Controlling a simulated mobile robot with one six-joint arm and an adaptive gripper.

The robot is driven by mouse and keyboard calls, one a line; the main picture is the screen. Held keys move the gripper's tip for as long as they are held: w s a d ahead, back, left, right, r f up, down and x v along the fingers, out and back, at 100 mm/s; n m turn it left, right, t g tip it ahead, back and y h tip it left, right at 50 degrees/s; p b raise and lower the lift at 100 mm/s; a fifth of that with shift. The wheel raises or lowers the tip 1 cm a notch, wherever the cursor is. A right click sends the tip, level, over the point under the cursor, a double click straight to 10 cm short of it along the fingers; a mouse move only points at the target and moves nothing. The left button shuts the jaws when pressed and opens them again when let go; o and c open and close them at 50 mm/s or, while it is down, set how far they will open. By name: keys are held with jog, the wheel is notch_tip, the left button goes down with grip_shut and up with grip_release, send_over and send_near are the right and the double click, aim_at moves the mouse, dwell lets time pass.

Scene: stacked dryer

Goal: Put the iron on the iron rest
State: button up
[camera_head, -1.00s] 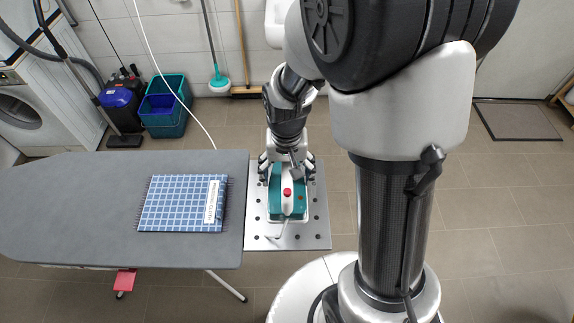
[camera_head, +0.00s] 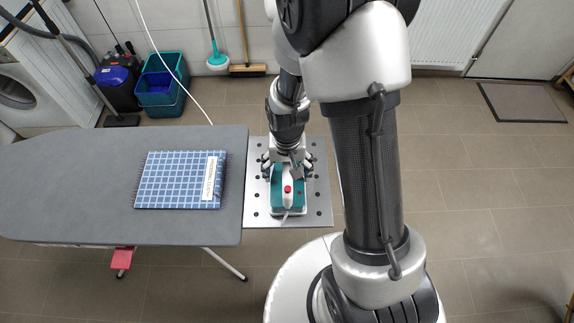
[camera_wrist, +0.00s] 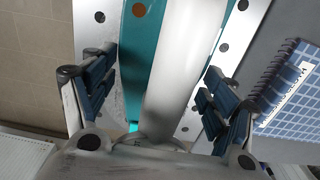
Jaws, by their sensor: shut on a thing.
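The teal and white iron (camera_head: 288,200), with a red button on top, is over the perforated metal iron rest (camera_head: 322,207) in the head view. The iron's near end is close to the rest's near edge. I cannot tell whether its sole touches the rest. My gripper (camera_head: 288,165) is shut on the iron from its far end. In the wrist view, my gripper's fingers (camera_wrist: 155,95) stand on both sides of the iron's white handle (camera_wrist: 178,65), and the holed rest (camera_wrist: 245,30) shows beneath. The contact points are not clear.
A white cord (camera_head: 170,70) hangs behind. Teal bins (camera_head: 160,90) and a washing machine (camera_head: 25,95) stand at the back left.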

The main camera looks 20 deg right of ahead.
jog(key=shift+w, duration=0.1)
jog(key=o, duration=1.5)
jog(key=shift+o, duration=0.2)
notch_tip(320, 180, up, 12)
jog(key=p, duration=0.3)
jog(key=shift+p, duration=0.4)
jog(key=s+r+n+t, duration=0.1)
jog(key=s+r+t, duration=0.1)
jog(key=s+r, duration=0.5)
jog(key=s+r+n+t, duration=0.2)
jog(key=s+r, duration=0.6)
jog(key=r, duration=0.5)
jog(key=shift+s+r+n+t, duration=0.15)
jog(key=shift+r+n+t, duration=0.1)
jog(key=shift+n+t, duration=0.05)
